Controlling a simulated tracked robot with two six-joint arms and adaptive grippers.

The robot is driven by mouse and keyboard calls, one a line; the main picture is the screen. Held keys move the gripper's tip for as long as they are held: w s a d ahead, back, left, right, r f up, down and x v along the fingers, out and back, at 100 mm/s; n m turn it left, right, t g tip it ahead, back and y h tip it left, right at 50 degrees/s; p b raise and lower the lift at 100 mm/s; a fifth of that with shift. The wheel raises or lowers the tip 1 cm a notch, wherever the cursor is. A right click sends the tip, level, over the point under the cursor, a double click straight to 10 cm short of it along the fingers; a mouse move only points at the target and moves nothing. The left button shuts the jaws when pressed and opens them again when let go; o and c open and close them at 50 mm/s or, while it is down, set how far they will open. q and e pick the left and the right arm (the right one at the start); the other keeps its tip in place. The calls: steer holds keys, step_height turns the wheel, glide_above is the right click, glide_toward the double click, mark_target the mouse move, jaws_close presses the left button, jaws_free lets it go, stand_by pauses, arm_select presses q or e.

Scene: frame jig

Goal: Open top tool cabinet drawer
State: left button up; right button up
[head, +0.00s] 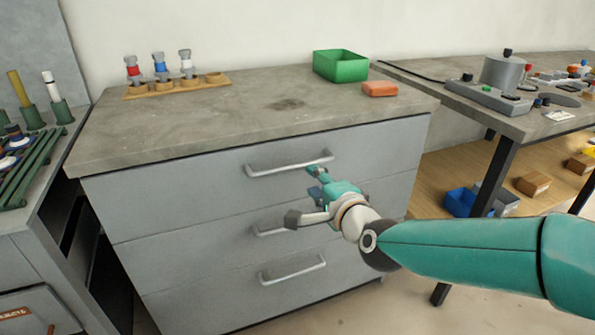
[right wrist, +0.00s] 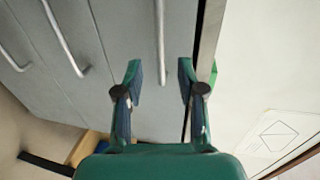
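The grey tool cabinet (head: 230,215) has three drawers, all closed, each with a silver bar handle. The top drawer front (head: 210,180) sits flush under the worktop. Its handle (head: 290,164) is in plain view in the head view. My right gripper (head: 316,181) is just below the right end of that handle. In the right wrist view the gripper (right wrist: 160,70) is open and empty. The top drawer handle (right wrist: 160,40) lies ahead, lined up with the gap between the fingers; contact cannot be seen. My left gripper is not in view.
On the worktop (head: 260,110) stand a green bin (head: 341,66), an orange block (head: 380,89) and a wooden rack (head: 178,86) with coloured pieces. Benches flank the cabinet left and right. My right arm partly covers the middle drawer's handle (head: 268,231).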

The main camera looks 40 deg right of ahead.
mark_target(298, 167)
steer(key=b+x, duration=0.1)
steer(key=x, duration=0.9)
steer(key=shift+w, duration=0.15)
jaws_close()
